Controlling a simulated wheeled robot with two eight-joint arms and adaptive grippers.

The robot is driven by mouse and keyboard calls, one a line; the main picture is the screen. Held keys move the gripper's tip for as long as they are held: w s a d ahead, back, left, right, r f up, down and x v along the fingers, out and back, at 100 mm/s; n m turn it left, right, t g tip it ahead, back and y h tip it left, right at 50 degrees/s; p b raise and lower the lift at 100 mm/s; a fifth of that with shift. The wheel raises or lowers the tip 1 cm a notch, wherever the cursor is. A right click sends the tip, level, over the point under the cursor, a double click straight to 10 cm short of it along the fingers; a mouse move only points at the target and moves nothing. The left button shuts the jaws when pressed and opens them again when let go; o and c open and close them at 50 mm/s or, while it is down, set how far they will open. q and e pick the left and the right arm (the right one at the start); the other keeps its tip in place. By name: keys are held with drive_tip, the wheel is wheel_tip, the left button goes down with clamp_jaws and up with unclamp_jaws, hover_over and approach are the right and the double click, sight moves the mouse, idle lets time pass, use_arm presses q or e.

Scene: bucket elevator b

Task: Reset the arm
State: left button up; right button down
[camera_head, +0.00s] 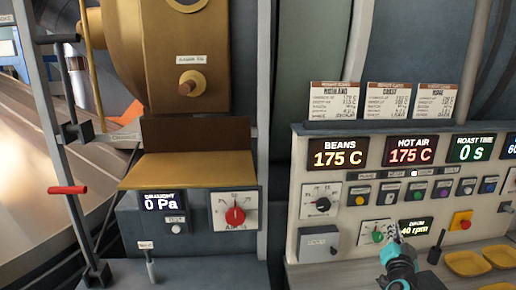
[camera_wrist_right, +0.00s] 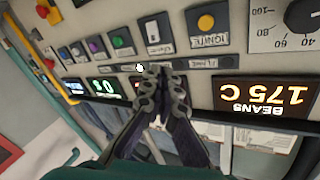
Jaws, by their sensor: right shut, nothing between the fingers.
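My right gripper (camera_head: 396,246) is low in front of the control panel (camera_head: 445,204) in the head view. Its fingers are closed together with nothing between them. A green knob (camera_head: 378,237) is just left of its fingertips. In the right wrist view the closed fingertips (camera_wrist_right: 160,72) point at the panel, near the strip below the row of buttons. The wrist picture is turned, so the BEANS display (camera_wrist_right: 265,94) reads upside down. My left gripper is not in view.
The panel carries the BEANS (camera_head: 338,152) and HOT AIR (camera_head: 410,150) displays, several buttons and a red stop button (camera_head: 461,221). Yellow trays (camera_head: 466,263) lie at the lower right. A brass hopper (camera_head: 170,55), a red air knob (camera_head: 235,215) and a red-handled lever (camera_head: 67,190) stand left.

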drive_tip(key=s+a+f+n+g+y, duration=0.1)
drive_tip(key=s+a+f+n+y, duration=0.1)
drive_tip(key=a, duration=0.4)
drive_tip(key=s+a+f+n+g+y+b, duration=0.1)
drive_tip(key=s+a+f+n+y, duration=0.1)
drive_tip(key=s+a, duration=0.3)
drive_tip(key=s+a+f+n+g+y, duration=0.2)
drive_tip(key=s+a+f+n+y, duration=0.1)
drive_tip(key=a, duration=0.6)
drive_tip(key=shift+s, duration=0.3)
drive_tip(key=s+a+f+n+g, duration=0.1)
drive_tip(key=s+a+f+g, duration=0.1)
drive_tip(key=s+f, duration=0.3)
drive_tip(key=s+a+f+n+g+b, duration=0.1)
drive_tip(key=s+f, duration=0.4)
drive_tip(key=s, duration=0.7)
drive_tip(key=a+n+g, duration=0.1)
drive_tip(key=g, duration=0.1)
drive_tip(key=shift+g, duration=0.4)
